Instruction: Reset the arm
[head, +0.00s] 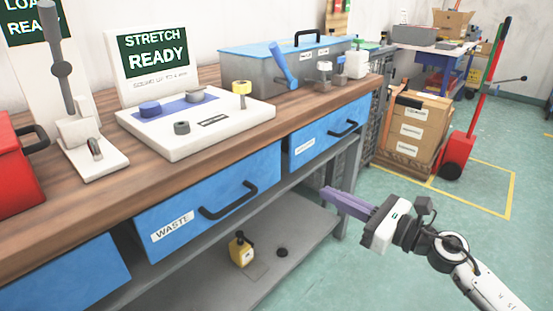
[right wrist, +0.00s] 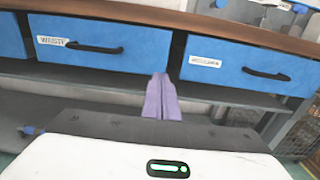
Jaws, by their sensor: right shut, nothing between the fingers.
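My right gripper (head: 345,203) is in front of the workbench, below the tabletop and close to the drawer fronts in the head view. Its purple fingers are shut with nothing between them. In the right wrist view the purple fingers (right wrist: 161,98) point at the gap between two blue drawers. The left drawer (right wrist: 100,45) has a WASTE label and the right drawer (right wrist: 250,68) has a label too small to read. Both look closed. My left gripper is not in view.
The wooden workbench (head: 205,145) carries a white panel (head: 150,145) marked STRETCH READY, a blue-lidded toolbox (head: 255,70) and a red box (head: 15,165). A yellow bottle (head: 242,250) stands on the lower shelf. Cartons (head: 415,125) and a red hand truck (head: 460,145) stand behind.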

